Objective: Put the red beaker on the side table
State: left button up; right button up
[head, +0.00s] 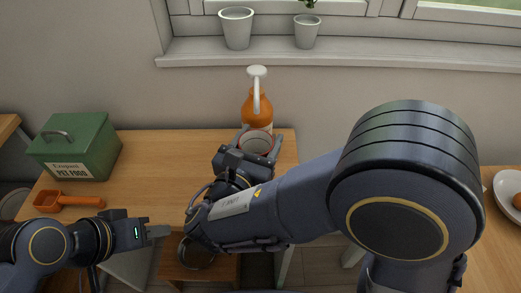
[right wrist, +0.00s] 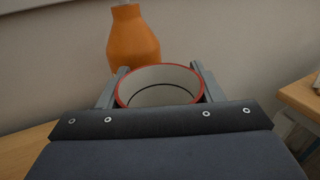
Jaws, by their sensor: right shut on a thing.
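The red beaker (head: 257,143) has a red rim and a pale inside; its mouth faces up. My right gripper (head: 255,146) is shut on it, with one finger on each side of the beaker (right wrist: 160,88) in the right wrist view. The gripper holds it over the back right part of a wooden table (head: 165,150), just in front of an orange pump bottle. I cannot tell whether its base touches the table; the gripper hides its lower part. My left gripper (head: 158,231) is at the table's front left, away from the beaker; its finger gap is unclear.
The orange bottle (head: 257,103) stands close behind the beaker. A green pet food tin (head: 76,146) and an orange scoop (head: 68,200) are on the table's left. The table's middle is clear. Another wooden table (head: 488,235) with a white plate (head: 508,188) is at right.

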aim_at(261, 149)
jog(key=shift+w+d+f+b, duration=0.1)
jog(key=shift+w+f+b, duration=0.1)
jog(key=shift+f, duration=0.75)
jog(key=shift+w+d+f+b, duration=0.1)
jog(key=shift+f+b, duration=0.1)
jog(key=shift+f, duration=0.7)
jog(key=shift+f, duration=0.1)
jog(key=shift+f, duration=0.15)
jog(key=o, duration=1)
jog(key=shift+o, duration=0.2)
jog(key=shift+r, duration=0.2)
